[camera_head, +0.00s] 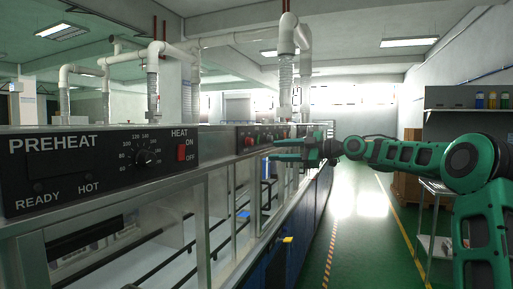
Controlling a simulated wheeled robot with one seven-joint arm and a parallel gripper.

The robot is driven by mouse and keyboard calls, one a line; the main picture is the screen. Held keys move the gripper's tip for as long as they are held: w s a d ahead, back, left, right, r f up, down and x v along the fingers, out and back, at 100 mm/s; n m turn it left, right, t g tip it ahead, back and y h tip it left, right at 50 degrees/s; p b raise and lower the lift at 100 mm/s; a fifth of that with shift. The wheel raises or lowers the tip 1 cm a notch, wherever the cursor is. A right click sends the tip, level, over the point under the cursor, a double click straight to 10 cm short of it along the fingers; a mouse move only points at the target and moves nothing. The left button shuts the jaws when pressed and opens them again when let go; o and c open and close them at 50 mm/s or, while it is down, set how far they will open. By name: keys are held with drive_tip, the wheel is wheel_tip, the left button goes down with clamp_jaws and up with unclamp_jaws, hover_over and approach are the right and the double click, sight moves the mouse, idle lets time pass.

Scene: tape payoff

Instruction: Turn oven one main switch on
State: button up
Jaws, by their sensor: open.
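A dark control panel (255,138) with small red controls sits further down the line, just left of my gripper. Its labels are too small to read, so I cannot tell which control is oven one's main switch. My gripper (276,149) reaches in from the right, pointing left, with its green fingers apart and nothing seen between them. It overlaps the right part of that panel in the picture; I cannot tell whether it touches it. A nearer panel marked PREHEAT (100,165) has a dial (143,158) and a red HEAT rocker switch (181,152) between ON and OFF.
White exhaust pipes (289,35) rise above the machine line. Glazed metal frames (205,225) and blue cabinets (262,268) run along the left. A green aisle floor (355,235) is open in the middle. A shelf with bottles (485,101) and a trolley (432,243) stand right.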

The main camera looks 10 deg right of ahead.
sight(250, 142)
drive_tip(key=w+a+r+y, duration=0.1)
drive_tip(key=w+a+r, duration=0.1)
drive_tip(key=w+a, duration=0.4)
drive_tip(key=shift+w+a+r+n, duration=0.15)
drive_tip(key=shift+w+a+n, duration=0.25)
drive_tip(key=shift+a, duration=0.15)
drive_tip(key=c, duration=1)
drive_tip(key=shift+d, duration=0.2)
drive_tip(key=shift+c, duration=0.4)
drive_tip(key=shift+a, duration=0.1)
